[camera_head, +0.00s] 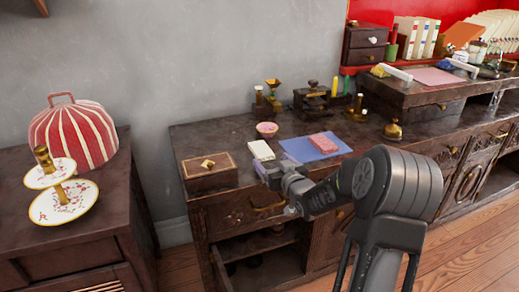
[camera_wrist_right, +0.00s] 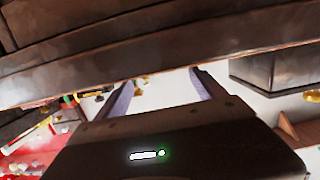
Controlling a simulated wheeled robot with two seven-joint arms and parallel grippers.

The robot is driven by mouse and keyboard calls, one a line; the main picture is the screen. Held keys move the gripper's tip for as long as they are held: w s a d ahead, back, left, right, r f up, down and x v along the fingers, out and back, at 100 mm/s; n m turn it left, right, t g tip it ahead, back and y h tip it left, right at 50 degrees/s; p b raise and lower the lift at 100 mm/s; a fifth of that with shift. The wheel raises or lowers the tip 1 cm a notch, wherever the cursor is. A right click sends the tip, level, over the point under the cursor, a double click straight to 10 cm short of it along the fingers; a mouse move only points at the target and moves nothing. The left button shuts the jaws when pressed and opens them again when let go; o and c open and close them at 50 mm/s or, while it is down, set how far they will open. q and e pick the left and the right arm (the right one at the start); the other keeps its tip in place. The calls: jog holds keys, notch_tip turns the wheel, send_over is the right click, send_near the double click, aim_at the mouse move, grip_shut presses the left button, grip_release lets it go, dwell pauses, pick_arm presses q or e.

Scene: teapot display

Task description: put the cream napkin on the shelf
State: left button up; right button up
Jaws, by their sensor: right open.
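The cream napkin (camera_head: 261,150) lies flat on the dark wooden desk top (camera_head: 215,136), between a wooden box and a blue mat. My right gripper (camera_head: 268,172) is at the desk's front edge, just in front of the napkin and apart from it. Its two fingers are spread in the right wrist view (camera_wrist_right: 160,88), with a bright pale area between them. I cannot tell whether that area is napkin or wall. An open shelf space (camera_head: 252,246) with dark items inside is below the drawer. My left gripper is out of view.
The wooden box (camera_head: 208,172) is close left of the gripper; it also shows in the wrist view (camera_wrist_right: 270,65). A red-pink folded cloth (camera_head: 323,141) lies on the blue mat (camera_head: 300,150). A pink bowl (camera_head: 267,129) stands behind the napkin. Brass-coloured items stand farther back.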

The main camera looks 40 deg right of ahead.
aim_at(261, 149)
jog(key=shift+x, duration=1.3)
jog(key=shift+w, duration=0.15)
jog(key=b+x, duration=0.1)
jog(key=x, duration=0.4)
jog(key=shift+r, duration=0.1)
jog(key=shift+c, duration=0.4)
jog(key=c, duration=1.5)
notch_tip(261, 149, up, 10)
jog(key=p, duration=0.2)
